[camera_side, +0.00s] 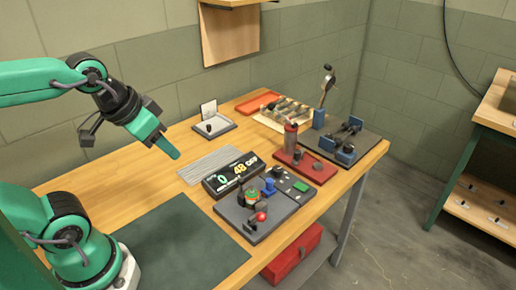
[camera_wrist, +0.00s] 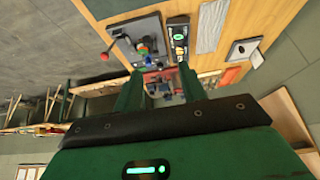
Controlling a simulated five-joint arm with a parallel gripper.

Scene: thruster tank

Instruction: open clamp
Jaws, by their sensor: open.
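My gripper (camera_side: 168,150) is above the table at the left of the side view, pointing down and right. In the wrist view its two green fingers stand apart with nothing held between them (camera_wrist: 160,88). A dark plate (camera_side: 313,143) at the table's far right carries blue blocks (camera_side: 345,153) with dark bars, and an upright lever (camera_side: 327,88) with a dark grip on a blue base. This looks like the clamp, though I cannot tell surely, nor whether it is open or closed. My gripper is well apart from it.
A dark plate (camera_side: 262,234) with a red-ball lever (camera_side: 261,217) and a display box (camera_side: 231,173) stand nearer. A red plate (camera_side: 316,177) holds a red cylinder (camera_side: 290,138). A grey tray (camera_side: 214,130) is behind. The dark mat (camera_side: 180,245) is clear.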

